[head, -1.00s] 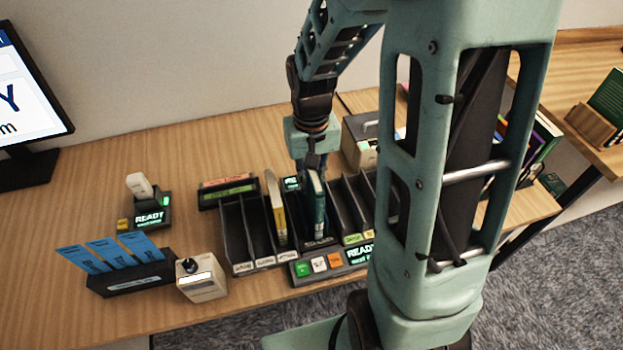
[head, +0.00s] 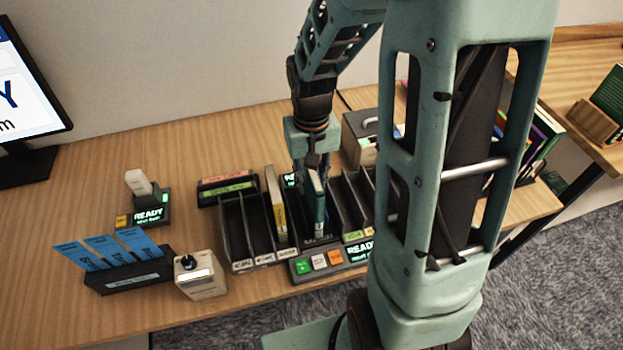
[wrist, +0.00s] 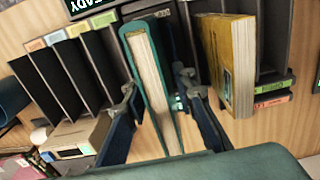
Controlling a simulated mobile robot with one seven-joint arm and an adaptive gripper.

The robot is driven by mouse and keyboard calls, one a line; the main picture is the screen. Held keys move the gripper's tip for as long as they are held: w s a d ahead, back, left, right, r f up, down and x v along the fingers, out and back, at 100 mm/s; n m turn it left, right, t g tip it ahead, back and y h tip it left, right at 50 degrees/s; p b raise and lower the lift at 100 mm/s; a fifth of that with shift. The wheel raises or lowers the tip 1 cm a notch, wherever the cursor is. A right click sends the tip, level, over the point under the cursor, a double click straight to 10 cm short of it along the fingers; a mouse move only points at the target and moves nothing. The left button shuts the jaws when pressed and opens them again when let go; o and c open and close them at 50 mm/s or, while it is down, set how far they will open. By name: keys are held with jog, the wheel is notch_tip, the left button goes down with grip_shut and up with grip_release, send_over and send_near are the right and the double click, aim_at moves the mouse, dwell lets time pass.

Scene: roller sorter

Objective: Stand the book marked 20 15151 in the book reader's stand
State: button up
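A teal book (head: 318,204) with pale pages stands upright in the reader's stand, the middle bay (head: 322,240) of the dark desk rack. It also shows in the wrist view (wrist: 155,90). Its marking is not legible. My gripper (head: 313,178) is over the top of the book, one finger on each side of it. In the wrist view my gripper (wrist: 158,92) has its fingers spread, with gaps beside the book lower down. Contact at the fingertips is hard to tell. The book's foot is partly hidden.
A yellow book (head: 276,203) stands just left of the teal one and also shows in the wrist view (wrist: 228,65). Empty dividers (head: 247,230) flank the bay. A beige box with a knob (head: 200,276) and a blue-card holder (head: 128,274) stand left.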

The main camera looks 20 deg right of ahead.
jog(key=shift+o, duration=0.7)
notch_tip(320, 180, up, 12)
